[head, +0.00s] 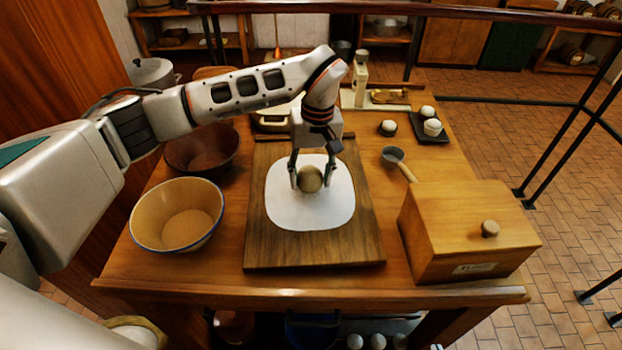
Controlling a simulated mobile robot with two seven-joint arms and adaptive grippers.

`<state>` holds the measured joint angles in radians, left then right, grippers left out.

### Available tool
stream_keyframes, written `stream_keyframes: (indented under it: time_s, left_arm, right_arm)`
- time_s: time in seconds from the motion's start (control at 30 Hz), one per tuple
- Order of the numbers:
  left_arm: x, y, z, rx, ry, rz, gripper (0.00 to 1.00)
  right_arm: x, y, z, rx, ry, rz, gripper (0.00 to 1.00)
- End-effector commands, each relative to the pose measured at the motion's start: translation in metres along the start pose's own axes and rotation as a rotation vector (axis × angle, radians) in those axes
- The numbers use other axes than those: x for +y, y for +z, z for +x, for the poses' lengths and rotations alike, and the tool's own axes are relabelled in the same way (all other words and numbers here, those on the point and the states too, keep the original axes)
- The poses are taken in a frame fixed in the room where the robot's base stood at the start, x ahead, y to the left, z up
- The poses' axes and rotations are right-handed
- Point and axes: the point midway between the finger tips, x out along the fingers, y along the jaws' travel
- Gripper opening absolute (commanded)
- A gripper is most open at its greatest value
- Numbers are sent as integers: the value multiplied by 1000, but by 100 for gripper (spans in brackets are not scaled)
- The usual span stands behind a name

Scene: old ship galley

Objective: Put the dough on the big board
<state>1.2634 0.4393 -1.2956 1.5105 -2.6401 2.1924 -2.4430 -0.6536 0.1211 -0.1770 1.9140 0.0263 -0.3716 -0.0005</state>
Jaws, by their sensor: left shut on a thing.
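The dough, a round greyish-tan ball (310,179), is between the fingers of my left gripper (309,184) in the head view. My left gripper points down and is shut on it. The big board (315,252) is a dark wooden board on the table, with a white rounded sheet (300,213) lying on it. The ball is over the middle of the sheet; I cannot tell whether it touches it. My right gripper is not in view.
A tan bowl (187,216) and a dark brown bowl (212,148) stand left of the board. A wooden box (450,230) with a knob stands at right, near a small pan (393,155).

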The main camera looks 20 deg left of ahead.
Motion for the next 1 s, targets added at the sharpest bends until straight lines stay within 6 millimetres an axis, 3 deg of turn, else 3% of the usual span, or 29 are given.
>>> stream_keyframes:
  time_s: [0.13,0.5,0.53,0.6,1.0]
  left_arm:
    - [2,1,14,-1,1,2,20]
    - [1,0,17,1,0,1,20]
    - [1,0,18,1,0,1,48]
    - [1,0,18,1,1,0,63]
    - [1,0,14,0,1,1,63]
  right_arm:
    - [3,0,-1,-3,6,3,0]
    - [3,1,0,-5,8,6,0]
    - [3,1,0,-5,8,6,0]
    - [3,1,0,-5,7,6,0]
    - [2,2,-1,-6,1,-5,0]
